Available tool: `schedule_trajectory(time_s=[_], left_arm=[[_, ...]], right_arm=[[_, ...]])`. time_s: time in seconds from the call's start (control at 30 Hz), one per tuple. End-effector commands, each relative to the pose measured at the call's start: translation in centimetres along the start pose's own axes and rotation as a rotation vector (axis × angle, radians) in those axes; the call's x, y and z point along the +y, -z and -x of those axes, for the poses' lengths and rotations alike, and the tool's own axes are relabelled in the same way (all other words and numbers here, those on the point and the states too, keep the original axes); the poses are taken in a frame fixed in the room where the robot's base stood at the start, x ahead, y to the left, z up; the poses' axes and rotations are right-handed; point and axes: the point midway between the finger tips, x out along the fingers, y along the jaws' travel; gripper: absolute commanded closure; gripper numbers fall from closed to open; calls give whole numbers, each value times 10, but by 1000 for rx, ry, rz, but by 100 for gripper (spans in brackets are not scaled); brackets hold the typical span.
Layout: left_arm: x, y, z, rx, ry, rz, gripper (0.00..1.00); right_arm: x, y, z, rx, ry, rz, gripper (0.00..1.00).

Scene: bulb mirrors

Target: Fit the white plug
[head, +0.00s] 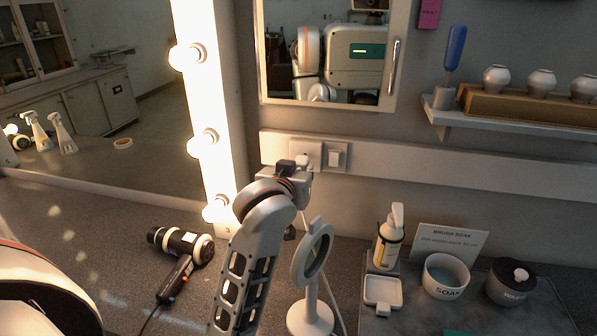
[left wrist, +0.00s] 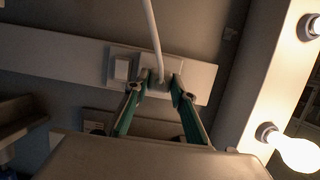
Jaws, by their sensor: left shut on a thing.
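My left gripper (head: 300,170) is up against the wall strip, in front of the socket plate (head: 299,146). In the left wrist view its two green fingers (left wrist: 162,82) are closed around the white plug (left wrist: 160,87), whose white cord (left wrist: 153,40) runs out between them. The plug is at the socket plate (left wrist: 146,62), but the fingers and cord hide its face, so I cannot tell whether it is seated. A switch plate (head: 337,155) is beside the socket. My right gripper is not in view.
A lit bulb strip (head: 222,110) stands left of my arm. Below are a hair dryer (head: 181,245), a round stand mirror (head: 312,252), a soap bottle (head: 389,240) and a soak bowl (head: 446,275). A wall shelf (head: 470,121) is at right.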

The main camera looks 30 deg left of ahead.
Motion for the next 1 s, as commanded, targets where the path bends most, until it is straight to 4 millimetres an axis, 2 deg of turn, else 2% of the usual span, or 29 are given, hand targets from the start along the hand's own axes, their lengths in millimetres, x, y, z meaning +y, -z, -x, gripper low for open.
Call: schedule_trajectory(time_s=[1.0], left_arm=[[0,5,-18,0,0,1,96]], right_arm=[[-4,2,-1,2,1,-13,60]])
